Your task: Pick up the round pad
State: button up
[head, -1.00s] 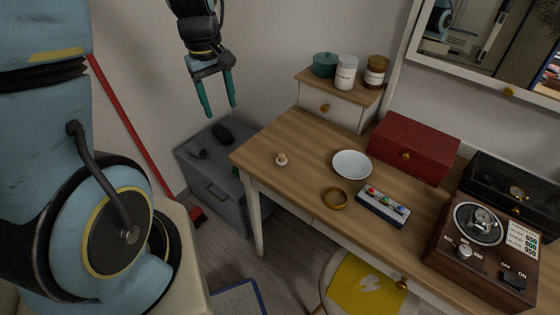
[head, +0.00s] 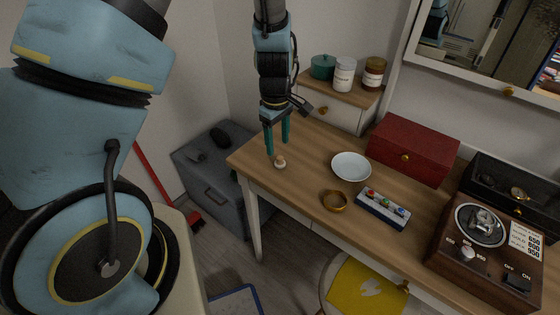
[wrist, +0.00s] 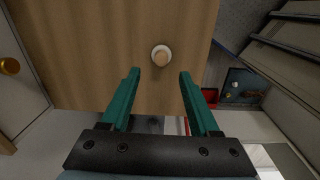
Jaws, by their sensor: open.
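The round pad (head: 280,162) looks like a small pale disc with a tan top, lying on the left part of the wooden desk (head: 300,142). In the wrist view the round pad (wrist: 161,54) shows just beyond my fingertips, near the middle between them. My gripper (head: 277,147) points down close above the pad, its two teal fingers apart and empty. In the wrist view my gripper (wrist: 159,73) is also open, with nothing between the fingers.
To the pad's right are a white bowl (head: 351,167), a gold ring-shaped dish (head: 334,201) and a device with coloured buttons (head: 383,208). A small drawer unit (head: 330,108) with jars stands behind. A red box (head: 412,148) is farther right. Desk around the pad is clear.

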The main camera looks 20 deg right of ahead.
aim_at(280, 157)
jog(key=shift+s+d+f+p, duration=0.15)
jog(key=shift+f+p, duration=0.25)
jog(key=shift+f, duration=0.85)
jog(key=shift+s+d+f+p, duration=0.15)
jog(key=shift+f+p, duration=0.25)
jog(key=shift+f, duration=0.8)
jog(key=shift+a, duration=0.1)
grip_shut()
